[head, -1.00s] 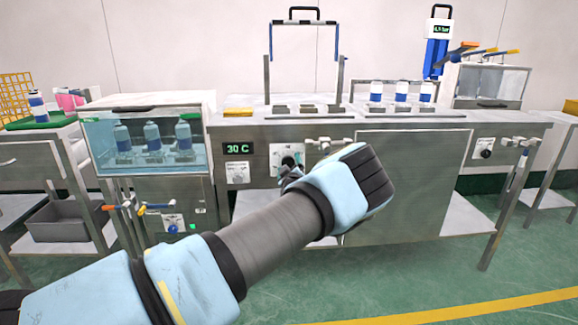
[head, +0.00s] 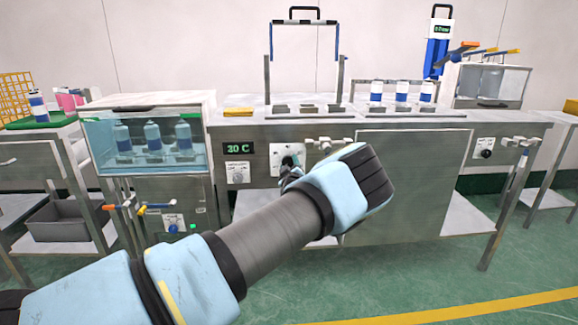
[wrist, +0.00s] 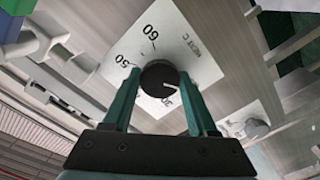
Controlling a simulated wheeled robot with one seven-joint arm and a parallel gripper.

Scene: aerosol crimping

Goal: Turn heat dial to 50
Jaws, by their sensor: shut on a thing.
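The heat dial is a black round knob (wrist: 158,78) on a white plate (wrist: 185,45) marked "HEAT C", with 60 and 50 legible in the wrist view. Its white pointer line points right and slightly down, away from the 50; a number below the knob is partly hidden. My gripper (wrist: 157,84) is shut on the knob, with a green finger on either side. In the head view my gripper (head: 289,172) is at the plate (head: 276,152) on the bench front, and my wrist hides part of it. The display (head: 238,148) seems to read 20 C.
A second, pale dial (head: 238,173) sits left of the heat dial. Valve fittings (head: 325,144) stick out just right of it. A water bath (head: 145,140) with bottles is at the left. Several bottles (head: 401,91) stand on the bench top.

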